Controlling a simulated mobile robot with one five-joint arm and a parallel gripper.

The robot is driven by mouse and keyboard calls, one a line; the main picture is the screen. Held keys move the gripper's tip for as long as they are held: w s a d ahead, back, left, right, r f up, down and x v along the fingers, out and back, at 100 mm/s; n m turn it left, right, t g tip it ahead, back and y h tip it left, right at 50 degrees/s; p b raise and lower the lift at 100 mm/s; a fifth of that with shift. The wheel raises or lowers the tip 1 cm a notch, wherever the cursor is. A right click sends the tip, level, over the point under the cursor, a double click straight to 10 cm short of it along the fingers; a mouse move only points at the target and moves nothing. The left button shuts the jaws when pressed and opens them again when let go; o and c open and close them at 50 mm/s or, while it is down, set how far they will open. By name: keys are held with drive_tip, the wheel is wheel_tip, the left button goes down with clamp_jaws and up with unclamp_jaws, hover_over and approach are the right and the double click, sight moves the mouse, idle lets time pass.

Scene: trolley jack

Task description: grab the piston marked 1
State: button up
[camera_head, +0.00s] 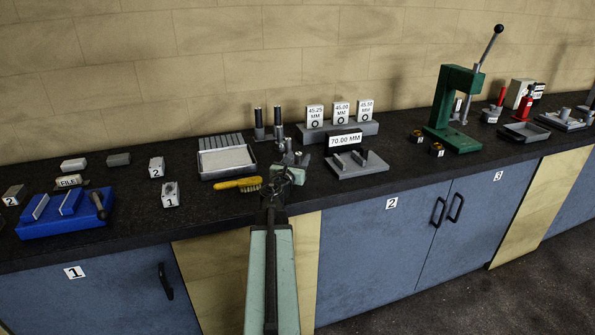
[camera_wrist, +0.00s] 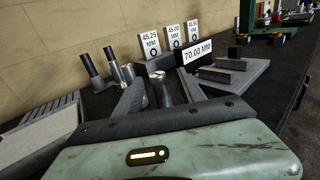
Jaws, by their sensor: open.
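Several bare metal cylinders stand on the bench beyond my gripper (camera_head: 286,174), and I can read no number on any of them. One short metal cylinder (camera_wrist: 160,90) shows between the spread fingers of my gripper (camera_wrist: 160,84) in the wrist view; contact cannot be told. Two small cylinders (camera_wrist: 122,74) stand just behind to the left. Two taller dark-topped cylinders (camera_head: 268,122) stand farther back, also in the wrist view (camera_wrist: 98,65). A small grey block labelled 1 (camera_head: 170,195) sits to the left. I cannot tell which piece is the piston marked 1.
A grey tray (camera_head: 227,176) and yellow brush (camera_head: 237,184) lie left of my gripper. A stand with a 70.00 MM sign (camera_head: 345,138) is close on the right. Size signs (camera_head: 341,112) stand behind. A blue fixture (camera_head: 66,222) is far left, a green press (camera_head: 455,105) right.

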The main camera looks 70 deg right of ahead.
drive_tip(key=d, duration=0.5)
drive_tip(key=shift+w, duration=0.3)
drive_tip(key=shift+c, duration=0.4)
clamp_jaws()
idle(0.6)
